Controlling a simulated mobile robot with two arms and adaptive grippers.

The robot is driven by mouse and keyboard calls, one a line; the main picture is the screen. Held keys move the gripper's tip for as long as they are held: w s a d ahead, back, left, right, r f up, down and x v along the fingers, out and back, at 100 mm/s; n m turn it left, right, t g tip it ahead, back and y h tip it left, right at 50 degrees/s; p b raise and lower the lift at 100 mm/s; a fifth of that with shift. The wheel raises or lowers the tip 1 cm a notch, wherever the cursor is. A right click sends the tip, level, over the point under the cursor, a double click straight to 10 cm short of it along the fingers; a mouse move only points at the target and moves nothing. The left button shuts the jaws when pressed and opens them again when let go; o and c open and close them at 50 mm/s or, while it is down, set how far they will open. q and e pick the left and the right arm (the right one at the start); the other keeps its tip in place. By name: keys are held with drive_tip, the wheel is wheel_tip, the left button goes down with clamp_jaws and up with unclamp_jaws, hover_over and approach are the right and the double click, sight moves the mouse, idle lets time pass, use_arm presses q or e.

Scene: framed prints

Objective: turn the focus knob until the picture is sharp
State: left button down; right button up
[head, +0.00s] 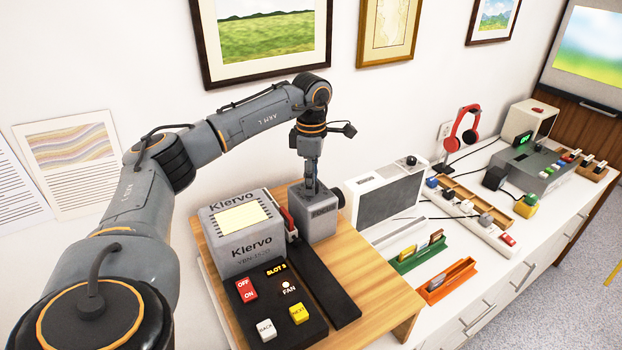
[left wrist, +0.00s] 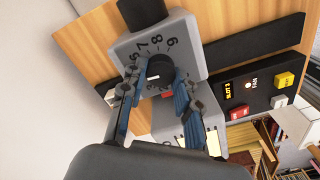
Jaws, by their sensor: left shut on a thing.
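The projector (head: 240,235), marked Klervo, stands on a wooden board. Its grey focus box (head: 313,215) is beside it, with a black lens (head: 338,195) on the far side. My left gripper (head: 311,186) points down onto the top of this box and hides the knob in the head view. In the left wrist view the black focus knob (left wrist: 160,68) sits within a printed number scale, with 6 to 9 readable. My left gripper (left wrist: 158,80) is shut on it, one finger on each side. The picture on the screen (head: 590,40) is blurred bands of blue, white and green. My right gripper is out of view.
The black control panel (head: 275,305) with red, white and yellow buttons is in front of the projector. A white speaker-like box (head: 388,193), a green rack (head: 415,252) and an orange rack (head: 447,282) stand to the right. Framed prints hang on the wall behind.

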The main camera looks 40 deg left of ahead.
use_arm(q)
drive_tip(key=m, duration=0.6)
drive_tip(key=shift+m+p, duration=0.3)
drive_tip(key=m, duration=0.5)
drive_tip(key=shift+w+f, duration=0.1)
idle(0.3)
drive_tip(key=c, duration=1)
unclamp_jaws()
wheel_tip(320, 180, up, 12)
drive_tip(key=shift+r, duration=0.1)
